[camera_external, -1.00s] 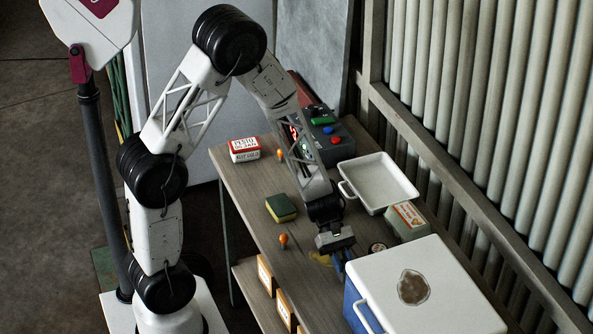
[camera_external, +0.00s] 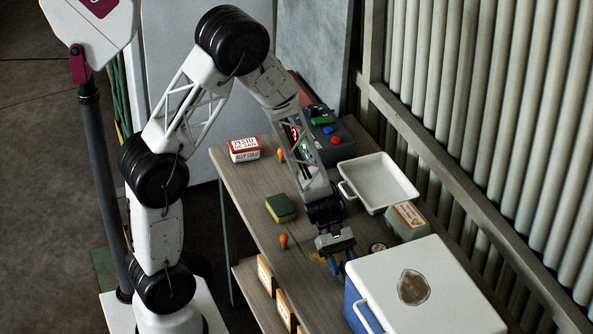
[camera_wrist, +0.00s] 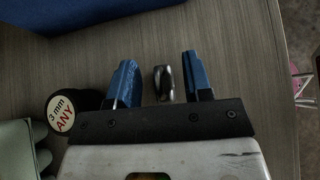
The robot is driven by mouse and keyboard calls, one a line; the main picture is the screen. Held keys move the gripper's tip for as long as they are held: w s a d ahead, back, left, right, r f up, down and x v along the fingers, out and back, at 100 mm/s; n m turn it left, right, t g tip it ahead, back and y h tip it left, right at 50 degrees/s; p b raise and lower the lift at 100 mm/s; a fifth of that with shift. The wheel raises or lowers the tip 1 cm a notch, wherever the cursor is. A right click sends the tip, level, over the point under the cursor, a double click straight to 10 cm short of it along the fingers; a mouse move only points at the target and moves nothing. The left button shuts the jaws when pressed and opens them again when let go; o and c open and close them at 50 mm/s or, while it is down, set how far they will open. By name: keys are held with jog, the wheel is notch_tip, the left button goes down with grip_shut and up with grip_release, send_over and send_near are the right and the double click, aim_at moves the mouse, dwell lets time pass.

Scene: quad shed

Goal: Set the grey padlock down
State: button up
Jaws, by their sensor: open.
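My gripper (camera_external: 340,260) is low over the wooden bench, left of the blue and white cooler. In the wrist view its two blue fingers (camera_wrist: 159,68) stand wide apart. A small grey metal piece, seemingly the grey padlock (camera_wrist: 163,84), is between the fingers, with a clear gap on each side. It looks to rest on the bench top (camera_wrist: 235,60). Its lower part is cut off by the gripper's front edge. I cannot make the padlock out in the external view, where the gripper hides it.
The cooler (camera_external: 425,285) stands close right of my gripper. A black round item labelled "3 mm ANY" (camera_wrist: 62,112) lies left of the fingers. A white tray (camera_external: 380,180), a green-yellow sponge (camera_external: 281,208) and an orange-topped item (camera_external: 283,240) are on the bench.

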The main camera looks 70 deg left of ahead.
jog(key=shift+r, duration=0.1)
jog(key=v, duration=1.2)
dwell(0.8)
jog(key=s+d+r+m+t+y, duration=0.1)
jog(key=s+d+r+m+y, duration=0.1)
jog(key=s+r+m+y, duration=0.3)
jog(key=s+d+r+m+t+y, duration=0.1)
jog(key=s+r+m+y, duration=0.5)
jog(key=s+r+m, duration=0.6)
jog(key=shift+s+d+r+m, duration=0.5)
jog(key=shift+s+r, duration=0.6)
jog(key=shift+r, duration=1.6)
